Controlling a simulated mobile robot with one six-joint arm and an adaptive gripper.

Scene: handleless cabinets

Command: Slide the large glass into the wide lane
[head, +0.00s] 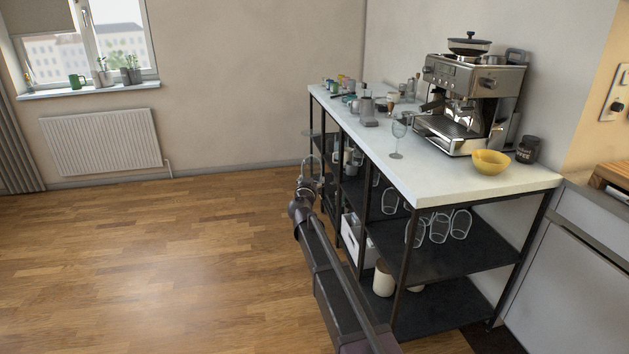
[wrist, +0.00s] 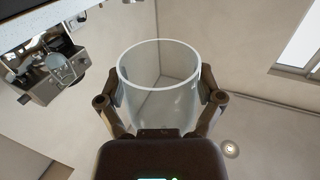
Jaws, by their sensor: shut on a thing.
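My gripper (wrist: 160,85) is shut on a large clear glass (wrist: 157,100), with one finger on each side of its bowl; its round rim shows in the wrist view. In the head view my gripper (head: 308,184) is at the far end of my arm, just left of the shelf unit. The held glass is small and faint there, and its stem and foot are hard to make out. Several stemmed glasses (head: 439,228) hang upside down under the white worktop (head: 470,187). The lanes they hang in are hidden by the worktop, so I cannot tell the wide one.
A coffee machine (head: 470,100), a yellow bowl (head: 491,162) and a stemmed glass (head: 398,135) stand on the worktop. Black posts (head: 405,262) and lower shelves (head: 440,250) bound the unit. The wooden floor (head: 160,260) to the left is clear.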

